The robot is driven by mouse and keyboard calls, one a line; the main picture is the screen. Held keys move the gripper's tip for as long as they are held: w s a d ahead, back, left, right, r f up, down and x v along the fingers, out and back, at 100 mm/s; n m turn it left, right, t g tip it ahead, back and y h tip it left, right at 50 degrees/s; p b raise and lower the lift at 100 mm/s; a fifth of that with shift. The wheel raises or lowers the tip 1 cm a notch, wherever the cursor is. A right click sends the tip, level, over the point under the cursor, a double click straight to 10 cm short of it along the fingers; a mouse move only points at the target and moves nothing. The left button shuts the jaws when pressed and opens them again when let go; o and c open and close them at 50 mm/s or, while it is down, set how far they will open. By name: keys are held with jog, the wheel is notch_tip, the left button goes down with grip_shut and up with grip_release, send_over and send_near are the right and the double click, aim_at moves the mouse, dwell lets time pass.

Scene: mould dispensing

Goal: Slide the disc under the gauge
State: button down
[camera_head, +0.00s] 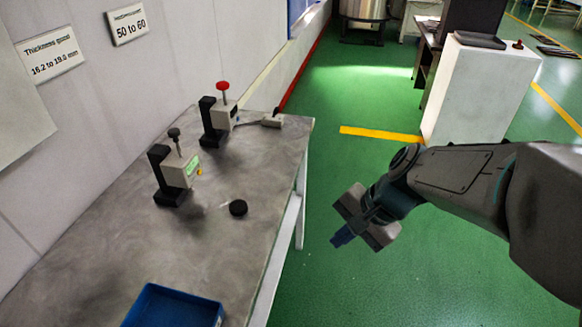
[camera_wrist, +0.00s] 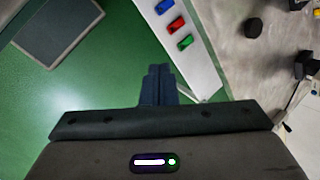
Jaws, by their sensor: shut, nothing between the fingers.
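The black disc (camera_head: 238,208) lies flat on the grey table (camera_head: 110,255), to the right of and a little in front of the nearer gauge (camera_head: 176,172). That gauge has a black stand, a dark knob on top, a lit green display and a yellow button. Its foot rests on the table, apart from the disc. In the wrist view the disc (camera_wrist: 254,27) shows at the upper right. My gripper (camera_head: 341,238) is off the table's right side, over the green floor. It is shut and empty; its fingers (camera_wrist: 158,85) also show in the wrist view.
A second gauge (camera_head: 217,118) with a red knob stands farther back, with a small grey device (camera_head: 272,120) beside it. A blue tray (camera_head: 175,308) sits at the near edge. Wall signs read "Thickness gauge 16.2 to 19.8 mm" and "50 to 60". Table around the disc is clear.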

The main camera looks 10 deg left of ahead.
jog(key=w+a+f+m+y+b, duration=0.1)
jog(key=w+a+f+m+y, duration=0.25)
jog(key=w+a+m, duration=0.45)
jog(key=m+t+y+b, duration=0.1)
jog(key=m+y, duration=0.3)
jog(key=m, duration=0.1)
send_near(234, 205)
notch_tip(234, 205, down, 4)
jog(key=b, duration=0.5)
jog(key=shift+s+a+r, duration=0.1)
jog(key=shift+a, duration=0.45)
jog(key=shift+a, duration=0.15)
jog(key=shift+w+a+b, duration=0.15)
jog(key=shift+w+a, duration=0.2)
jog(key=shift+a, duration=2.1)
jog(key=shift+w+a+b, duration=0.1)
jog(key=shift+w+a, duration=0.3)
jog(key=shift+a, duration=2)
jog(key=shift+w+a+b, duration=0.15)
jog(key=shift+w+a, duration=0.2)
jog(key=shift+a, duration=2.1)
jog(key=shift+d+f+v, duration=0.1)
jog(key=shift+f+v, duration=0.1)
jog(key=shift+v, duration=1)
jog(key=shift+d+f+v, duration=0.1)
jog(key=shift+f+v, duration=0.15)
jog(key=shift+v, duration=0.9)
jog(key=shift+d+f+v, duration=0.1)
jog(key=shift+f+v, duration=0.1)
jog(key=shift+v, duration=1)
